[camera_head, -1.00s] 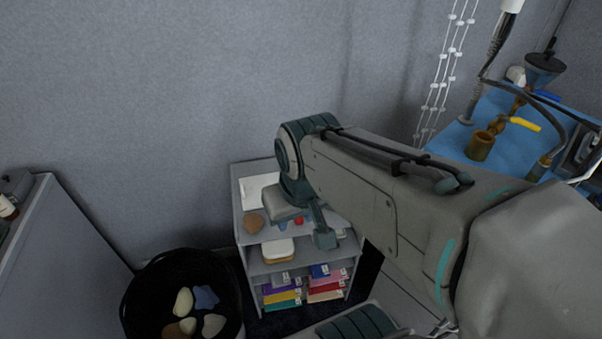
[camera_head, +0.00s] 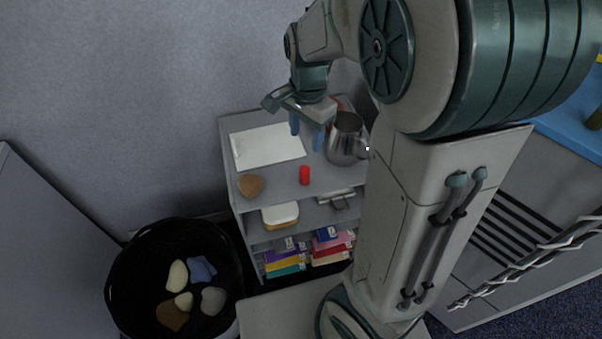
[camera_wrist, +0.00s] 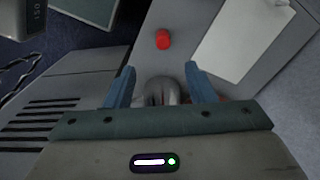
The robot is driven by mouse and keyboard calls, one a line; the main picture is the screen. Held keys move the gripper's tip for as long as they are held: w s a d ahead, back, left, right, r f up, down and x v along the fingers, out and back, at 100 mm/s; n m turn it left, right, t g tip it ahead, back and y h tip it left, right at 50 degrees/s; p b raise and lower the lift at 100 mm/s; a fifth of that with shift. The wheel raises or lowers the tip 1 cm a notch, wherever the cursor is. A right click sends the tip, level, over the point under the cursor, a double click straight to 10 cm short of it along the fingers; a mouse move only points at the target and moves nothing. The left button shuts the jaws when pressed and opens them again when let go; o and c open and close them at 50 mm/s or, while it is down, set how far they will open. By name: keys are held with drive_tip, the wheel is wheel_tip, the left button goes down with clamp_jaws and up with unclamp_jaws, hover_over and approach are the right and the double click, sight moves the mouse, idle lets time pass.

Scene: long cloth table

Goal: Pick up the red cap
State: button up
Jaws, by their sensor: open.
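The red cap (camera_head: 304,175) is a small red cylinder standing near the front edge of the grey shelf unit's top. In the wrist view the red cap (camera_wrist: 163,39) lies beyond the fingertips, roughly in line with the gap between them. My gripper (camera_head: 306,140) is open, with its blue fingers pointing down over the shelf top, behind the cap and apart from it. In the wrist view my gripper (camera_wrist: 161,70) has its two blue fingers spread wide, with the metal pitcher (camera_wrist: 162,91) showing between them. Nothing is held.
The metal pitcher (camera_head: 345,140) stands right of my fingers, close to them. A white sheet (camera_head: 267,147) and a brown lump (camera_head: 250,185) lie on the shelf top (camera_head: 278,178). Lower shelves hold a white-topped box (camera_head: 280,215) and books. A black basket (camera_head: 125,275) stands front left.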

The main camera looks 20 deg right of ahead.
sight(304, 168)
drive_tip(key=shift+m, duration=0.4)
drive_tip(key=f+b, duration=0.1)
drive_tip(key=f, duration=0.4)
drive_tip(key=f+b, duration=0.1)
drive_tip(key=f, duration=0.4)
drive_tip(key=w+f+b, duration=0.1)
drive_tip(key=f, duration=0.4)
drive_tip(key=shift+r, duration=0.1)
drive_tip(key=c, duration=1.1)
